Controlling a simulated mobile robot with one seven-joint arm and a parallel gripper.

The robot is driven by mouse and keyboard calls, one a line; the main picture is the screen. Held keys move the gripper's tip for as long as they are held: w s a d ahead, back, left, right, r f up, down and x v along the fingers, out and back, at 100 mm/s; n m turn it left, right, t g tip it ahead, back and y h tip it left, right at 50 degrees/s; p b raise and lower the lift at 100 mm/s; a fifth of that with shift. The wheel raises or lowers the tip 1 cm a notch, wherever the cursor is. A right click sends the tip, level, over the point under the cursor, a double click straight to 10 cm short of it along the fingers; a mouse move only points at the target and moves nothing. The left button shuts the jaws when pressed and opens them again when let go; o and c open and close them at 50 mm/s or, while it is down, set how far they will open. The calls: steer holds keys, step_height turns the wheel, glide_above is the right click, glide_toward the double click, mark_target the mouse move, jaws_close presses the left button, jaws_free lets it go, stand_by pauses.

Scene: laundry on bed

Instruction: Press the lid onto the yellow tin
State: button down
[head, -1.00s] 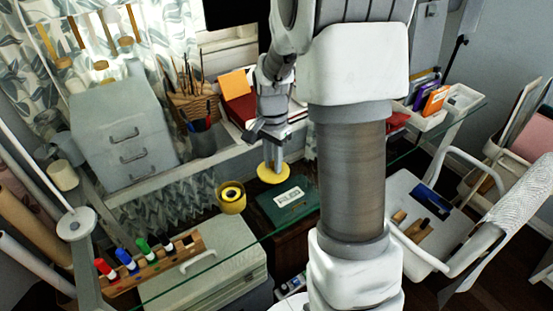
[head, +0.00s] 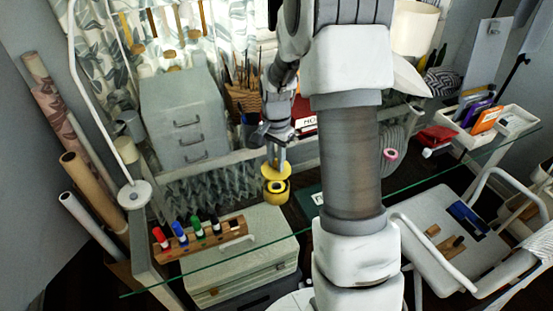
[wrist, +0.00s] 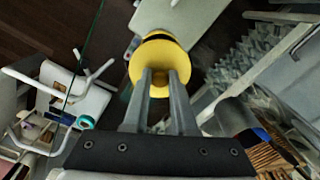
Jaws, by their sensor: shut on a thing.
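The yellow lid (head: 272,171) is a round disc held flat in my gripper (head: 273,158), which is shut on its middle. The yellow tin (head: 276,191) stands upright on the glass desk, directly below the lid in the head view. In the wrist view, the lid (wrist: 147,72) covers most of the tin (wrist: 160,37). A dark band and a strip of yellow show past the lid's far edge. I cannot tell whether lid and tin touch or are exactly lined up.
A wooden rack of markers (head: 200,238) lies left of the tin. A dark green box (head: 308,200) is close on its right, partly behind my arm. A grey drawer unit (head: 184,118) and a brush basket (head: 243,99) stand behind.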

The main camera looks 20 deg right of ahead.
steer(key=shift+f+b, duration=1.85)
steer(key=shift+f, duration=1)
steer(key=shift+f, duration=0.15)
steer(key=shift+c, duration=0.8)
jaws_free()
steer(key=shift+r+p, duration=2.35)
steer(key=shift+r, duration=1.25)
